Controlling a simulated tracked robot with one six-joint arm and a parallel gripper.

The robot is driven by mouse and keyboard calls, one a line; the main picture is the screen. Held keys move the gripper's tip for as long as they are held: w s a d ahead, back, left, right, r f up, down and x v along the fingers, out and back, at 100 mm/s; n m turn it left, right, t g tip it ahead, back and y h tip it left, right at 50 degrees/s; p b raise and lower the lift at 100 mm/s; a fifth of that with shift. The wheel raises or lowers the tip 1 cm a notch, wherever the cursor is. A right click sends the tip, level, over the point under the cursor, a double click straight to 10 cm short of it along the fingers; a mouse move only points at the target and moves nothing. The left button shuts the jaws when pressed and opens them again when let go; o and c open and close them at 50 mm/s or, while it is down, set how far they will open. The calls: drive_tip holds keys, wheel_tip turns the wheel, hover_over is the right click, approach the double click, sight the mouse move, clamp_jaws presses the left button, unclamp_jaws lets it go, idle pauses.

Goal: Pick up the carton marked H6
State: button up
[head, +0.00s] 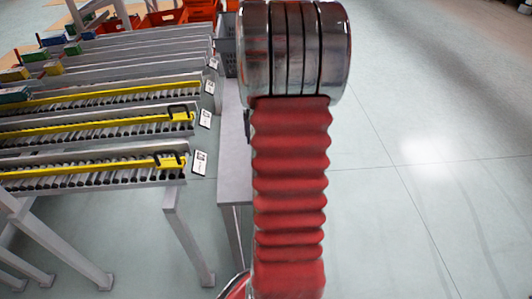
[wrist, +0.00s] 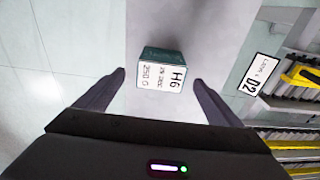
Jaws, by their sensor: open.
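In the wrist view a small teal carton (wrist: 162,72) with a white label reading H6 and 250 G stands on a grey surface (wrist: 205,20). My gripper (wrist: 159,78) is open, with one dark finger to the left of the carton and one to the right. There are gaps on both sides, and neither finger appears to touch it. Whether the fingertips are level with the carton or above it I cannot tell.
Sloped roller lanes with yellow rails (head: 90,125) stand left of the table in the head view. A lane label D2 (wrist: 258,75) shows at right in the wrist view. Orange totes (head: 165,17) and a grey crate (head: 226,45) are at the back. The floor at right is clear.

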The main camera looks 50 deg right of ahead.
drive_tip(key=shift+w+d+f, duration=0.15)
drive_tip(key=shift+f, duration=1.45)
drive_tip(key=shift+w+d+f, duration=0.15)
drive_tip(key=shift+f, duration=1.15)
drive_tip(key=shift+w+d+f, duration=0.15)
drive_tip(key=shift+f, duration=1.1)
drive_tip(key=shift+c, duration=0.7)
drive_tip(key=c, duration=1.2)
